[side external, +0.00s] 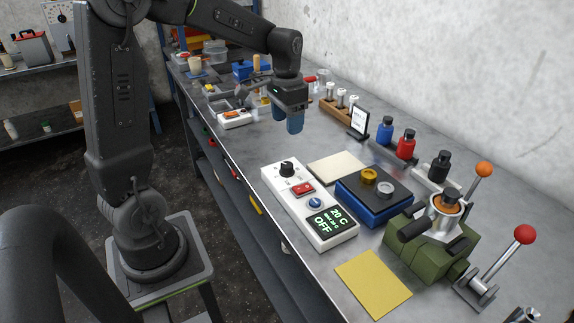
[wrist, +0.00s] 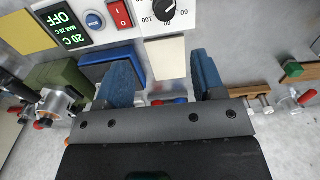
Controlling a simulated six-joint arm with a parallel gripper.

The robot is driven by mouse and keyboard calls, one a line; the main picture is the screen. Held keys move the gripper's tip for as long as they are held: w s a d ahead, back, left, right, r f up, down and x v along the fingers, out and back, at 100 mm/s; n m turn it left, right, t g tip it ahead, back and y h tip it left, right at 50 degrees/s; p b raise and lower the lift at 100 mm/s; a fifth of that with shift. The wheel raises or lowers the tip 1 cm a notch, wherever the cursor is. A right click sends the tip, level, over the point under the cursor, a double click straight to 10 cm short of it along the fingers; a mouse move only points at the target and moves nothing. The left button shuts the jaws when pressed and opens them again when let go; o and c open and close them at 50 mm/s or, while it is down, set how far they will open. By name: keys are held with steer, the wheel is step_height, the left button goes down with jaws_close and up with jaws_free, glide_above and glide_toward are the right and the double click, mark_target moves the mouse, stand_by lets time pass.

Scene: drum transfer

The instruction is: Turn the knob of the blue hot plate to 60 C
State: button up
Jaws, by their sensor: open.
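The blue hot plate (side external: 372,208) stands on the bench beside its white control panel (side external: 333,239). The panel carries a black knob (side external: 287,168), a red switch (side external: 303,188), a blue button (side external: 315,203) and a display (side external: 330,222) reading 20 C and OFF. In the wrist view the knob (wrist: 166,9) is at the top edge, partly cut off, with scale marks 60, 80 and 100 beside it; its pointer setting is unclear. My gripper (side external: 292,125) is open and empty, above the bench and behind the knob, apart from it. Its blue fingers (wrist: 161,70) also show in the wrist view.
A cream pad (side external: 338,167) lies beside the knob and a yellow sheet (side external: 373,284) in front. A green press (side external: 435,245) with levers stands right of the hot plate. Bottles (side external: 406,143) and a sign (side external: 359,122) line the wall side.

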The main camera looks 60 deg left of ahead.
mark_target(287, 164)
steer(key=f, duration=0.9)
steer(key=a+f, duration=0.1)
steer(key=f, duration=0.4)
steer(key=shift+w+f, duration=0.2)
steer(key=shift+f, duration=0.05)
steer(key=c, duration=0.9)
steer(key=m, duration=0.5)
steer(key=shift+m, duration=0.3)
steer(key=m, duration=0.6)
